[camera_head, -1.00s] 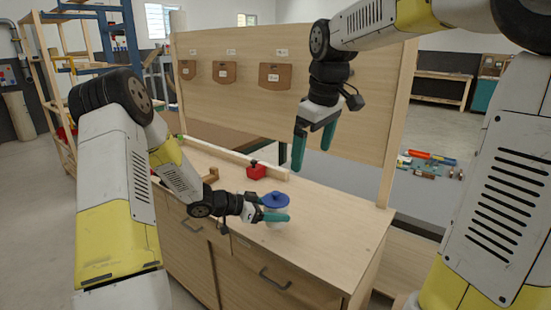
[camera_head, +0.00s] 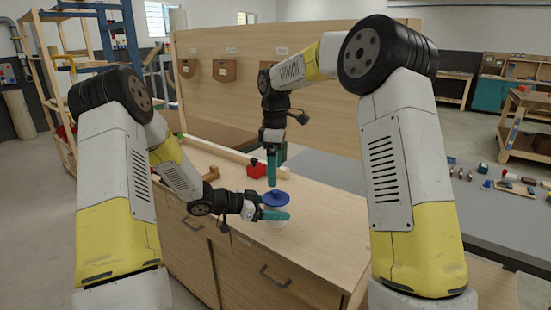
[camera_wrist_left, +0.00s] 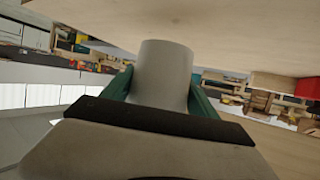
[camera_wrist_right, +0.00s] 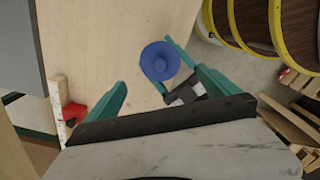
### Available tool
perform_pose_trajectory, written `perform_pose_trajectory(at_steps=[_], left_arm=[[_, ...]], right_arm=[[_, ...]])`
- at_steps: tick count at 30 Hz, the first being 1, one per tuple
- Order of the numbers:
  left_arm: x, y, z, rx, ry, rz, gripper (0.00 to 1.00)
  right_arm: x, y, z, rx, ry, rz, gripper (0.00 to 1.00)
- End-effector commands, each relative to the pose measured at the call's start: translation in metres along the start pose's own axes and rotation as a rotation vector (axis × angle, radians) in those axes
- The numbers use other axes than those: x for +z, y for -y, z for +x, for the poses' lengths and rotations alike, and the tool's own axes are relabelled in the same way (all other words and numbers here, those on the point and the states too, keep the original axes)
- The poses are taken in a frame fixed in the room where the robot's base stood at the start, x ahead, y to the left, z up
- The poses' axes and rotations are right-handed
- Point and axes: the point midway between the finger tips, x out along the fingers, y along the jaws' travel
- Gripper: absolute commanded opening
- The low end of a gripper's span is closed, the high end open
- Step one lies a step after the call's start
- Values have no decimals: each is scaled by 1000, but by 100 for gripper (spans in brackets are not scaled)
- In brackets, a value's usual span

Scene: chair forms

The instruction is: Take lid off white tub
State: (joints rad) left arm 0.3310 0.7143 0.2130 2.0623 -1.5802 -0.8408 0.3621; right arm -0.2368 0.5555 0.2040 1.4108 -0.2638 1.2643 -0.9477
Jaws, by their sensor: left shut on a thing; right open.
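The white tub (camera_wrist_left: 163,72) stands on the wooden bench top, with its blue lid (camera_head: 275,199) on it. In the left wrist view the tub's pale wall sits between the green fingers. My left gripper (camera_head: 276,214) is shut on the tub from the side, below the lid. My right gripper (camera_head: 272,168) is open and points down just above the lid. In the right wrist view the round blue lid (camera_wrist_right: 160,61) with its central knob lies ahead of the open fingers. Most of the tub is hidden there by the lid.
A red block-like object (camera_head: 257,170) sits behind the tub, near a long wooden strip (camera_head: 222,150) along the bench's back. A wooden board with brown pockets (camera_head: 226,69) stands behind. The bench top right of the tub is clear.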

Motion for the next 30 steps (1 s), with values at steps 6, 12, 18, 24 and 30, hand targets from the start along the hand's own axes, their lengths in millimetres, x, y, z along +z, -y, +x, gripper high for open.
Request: perform_pose_trajectory(at_steps=[6, 12, 18, 24, 30], left_arm=[[0, 0, 0, 0, 0, 0, 0], [0, 0, 0, 0, 0, 0, 0], [0, 0, 0, 0, 0, 0, 0], [0, 0, 0, 0, 0, 0, 0], [0, 0, 0, 0, 0, 0, 0]], right_arm=[[1, 0, 44, -2, 2, 1, 100], [0, 0, 70, 0, 1, 1, 100], [0, 0, 81, 1, 0, 2, 100], [0, 0, 82, 1, -1, 2, 100], [0, 0, 82, 1, -1, 2, 72]])
